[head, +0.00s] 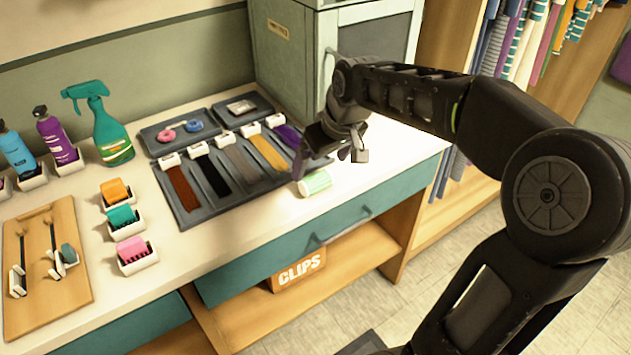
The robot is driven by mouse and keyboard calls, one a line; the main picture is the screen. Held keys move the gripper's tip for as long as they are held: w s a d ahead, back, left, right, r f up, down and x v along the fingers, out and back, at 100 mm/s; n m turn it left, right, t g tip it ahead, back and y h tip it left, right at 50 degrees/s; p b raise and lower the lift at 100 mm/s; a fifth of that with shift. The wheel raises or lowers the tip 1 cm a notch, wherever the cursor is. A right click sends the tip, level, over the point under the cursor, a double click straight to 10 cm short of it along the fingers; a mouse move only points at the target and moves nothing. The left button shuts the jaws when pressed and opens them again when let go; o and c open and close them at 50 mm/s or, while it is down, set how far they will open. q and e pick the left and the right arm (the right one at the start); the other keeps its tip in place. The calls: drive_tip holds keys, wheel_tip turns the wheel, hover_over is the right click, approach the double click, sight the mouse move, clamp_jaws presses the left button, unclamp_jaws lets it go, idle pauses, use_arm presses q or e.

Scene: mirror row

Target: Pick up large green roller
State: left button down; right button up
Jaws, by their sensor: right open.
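A light green roller (315,183) lies on its side on the white counter near its front edge, just right of the grey tray. My right gripper (328,160) is open and hangs above and just behind the roller in the picture. Its fingers point down toward the counter. Nothing shows between the fingers, and I cannot tell whether a finger touches the roller. My left gripper is out of view.
A grey tray (196,217) with several hair swatches lies left of the roller. A grey-green cabinet (290,55) stands behind. Counter right of the roller is clear.

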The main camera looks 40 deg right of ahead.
sight(315, 175)
drive_tip(key=shift+w+f, duration=0.2)
drive_tip(key=shift+f, duration=0.3)
drive_tip(key=x, duration=0.5)
drive_tip(key=shift+f, duration=0.15)
drive_tip(key=shift+a, duration=0.1)
drive_tip(key=shift+c, duration=0.4)
drive_tip(key=c, duration=1.4)
wheel_tip(315, 175, up, 10)
drive_tip(key=shift+r, duration=0.1)
